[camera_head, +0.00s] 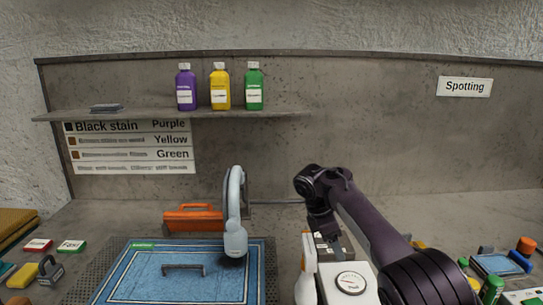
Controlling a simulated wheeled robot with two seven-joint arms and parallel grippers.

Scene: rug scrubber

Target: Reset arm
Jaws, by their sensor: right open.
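My right arm enters from the lower right and bends at an elbow over the counter. Its gripper (327,241) points down behind a white box with a dial (352,283). Its fingers are small and partly hidden, and I see nothing held in them. The gripper is open, right of the blue rug (135,268) and apart from it. A pale blue-grey scrubber (236,212) stands upright at the rug's right part, its dark brush end low against the rug. My left gripper is not in view.
A white spray bottle (306,278) stands beside the dial box. An orange case (193,218) lies behind the rug. Purple (186,90), yellow (220,89) and green (254,89) bottles stand on the shelf (145,115). Small items crowd the right and left sides.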

